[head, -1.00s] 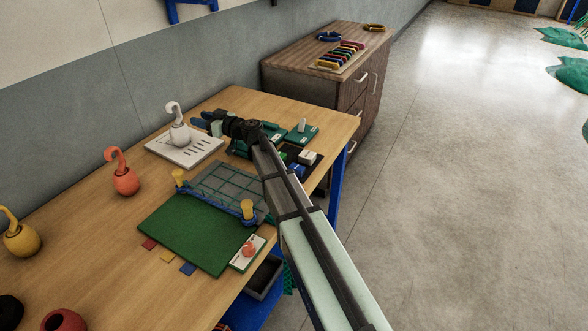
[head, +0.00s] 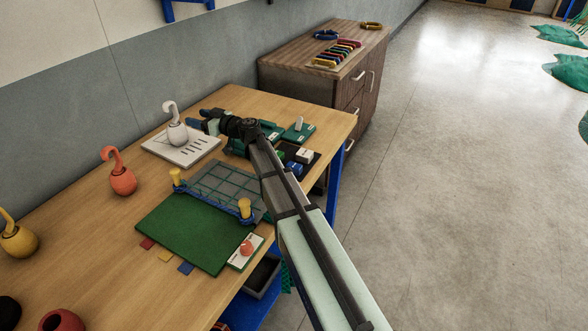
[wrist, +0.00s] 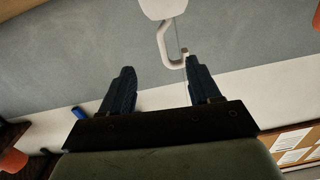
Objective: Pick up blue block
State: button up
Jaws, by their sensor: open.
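A small blue block (head: 295,168) lies in a dark tray at the right edge of the wooden table, just right of my arm. A white block (head: 305,154) and a green block (head: 280,155) are by it. My gripper (head: 204,122) is at the far part of the table, well left of and beyond the blue block, beside the white hooked pot. In the wrist view my gripper (wrist: 160,72) has its two dark fingers apart with nothing held between them. The white hook (wrist: 170,45) shows beyond the fingertips. The blue block cannot be made out in the wrist view.
The white hooked pot (head: 176,133) stands on a white slotted board (head: 165,148). A green mat (head: 180,235) and a net frame with yellow posts (head: 245,208) lie left of my arm. A wooden cabinet (head: 300,75) stands behind.

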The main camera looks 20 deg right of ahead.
notch_tip(320, 180, up, 5)
jog(key=s+d, duration=0.4)
jog(key=d, duration=0.4)
jog(key=s+d, duration=0.4)
jog(key=d, duration=0.4)
jog(key=s+d+h, duration=0.1)
jog(key=s+d, duration=1.7)
jog(key=s, duration=0.3)
send_near(289, 163)
jog(key=shift+g, duration=0.3)
jog(key=x, duration=0.4)
jog(key=shift+a+f, duration=0.3)
jog(key=shift+f, duration=0.15)
jog(key=shift+w+d+x, duration=0.1)
jog(key=shift+x, duration=1.25)
jog(key=shift+w+d+x, duration=0.1)
jog(key=shift+w+x, duration=0.05)
jog(key=shift+x, duration=1.2)
jog(key=shift+r, duration=0.1)
jog(key=shift+c, duration=0.4)
